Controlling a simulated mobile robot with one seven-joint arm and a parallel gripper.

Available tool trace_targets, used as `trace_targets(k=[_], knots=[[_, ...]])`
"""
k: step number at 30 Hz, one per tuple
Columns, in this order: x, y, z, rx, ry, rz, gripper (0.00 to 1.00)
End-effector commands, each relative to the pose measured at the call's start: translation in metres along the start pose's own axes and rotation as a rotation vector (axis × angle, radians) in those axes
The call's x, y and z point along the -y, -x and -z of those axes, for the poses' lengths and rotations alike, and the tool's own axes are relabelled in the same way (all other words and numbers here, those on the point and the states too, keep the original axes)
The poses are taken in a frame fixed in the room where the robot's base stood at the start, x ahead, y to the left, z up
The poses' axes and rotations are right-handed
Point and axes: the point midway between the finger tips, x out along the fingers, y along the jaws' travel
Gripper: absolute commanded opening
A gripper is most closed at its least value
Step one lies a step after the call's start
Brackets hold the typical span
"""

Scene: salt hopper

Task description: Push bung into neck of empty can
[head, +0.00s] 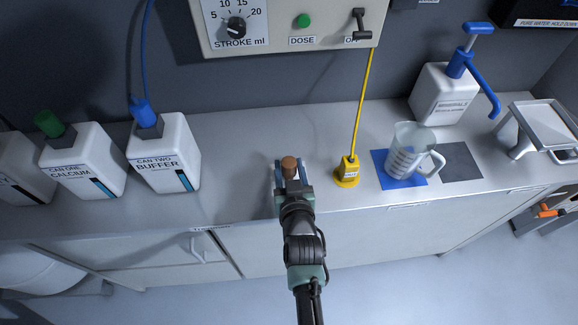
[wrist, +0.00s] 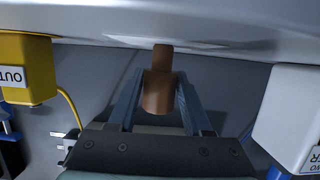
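My gripper (head: 291,180) is shut on a brown bung (head: 289,165) and holds it over the bench, between can two and the yellow outlet block. In the wrist view the bung (wrist: 158,92) sits between the two blue-grey fingers. Can one (head: 84,160), labelled calcium, stands at the left with a green fitting (head: 48,124) at its neck. Can two (head: 166,155), labelled buffer, has a blue fitting (head: 142,112) with a blue hose at its neck. A third white can (head: 22,170) is partly cut off at the left edge.
A clear jug (head: 408,150) stands on a blue mat (head: 388,180), beside a grey mat (head: 458,162). A white pump bottle (head: 438,95) and a metal stand (head: 541,128) are at the right. The bench (head: 240,150) left of my gripper is clear.

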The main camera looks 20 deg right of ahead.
Motion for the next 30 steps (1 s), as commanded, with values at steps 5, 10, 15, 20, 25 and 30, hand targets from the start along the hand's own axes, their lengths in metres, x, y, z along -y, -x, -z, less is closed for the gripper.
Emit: trace_targets(k=[5, 10, 15, 20, 25, 30], knots=[[0.000, 0.000, 0.000, 0.000, 0.000, 0.000, 0.15], [0.000, 0.000, 0.000, 0.000, 0.000, 0.000, 0.00], [0.000, 0.000, 0.000, -0.001, 0.000, 0.000, 0.00], [0.000, 0.002, 0.006, -0.002, 0.001, 0.001, 0.00], [0.000, 0.008, 0.026, -0.004, 0.001, 0.000, 0.00], [0.000, 0.017, 0.056, -0.006, 0.000, 0.000, 0.00]])
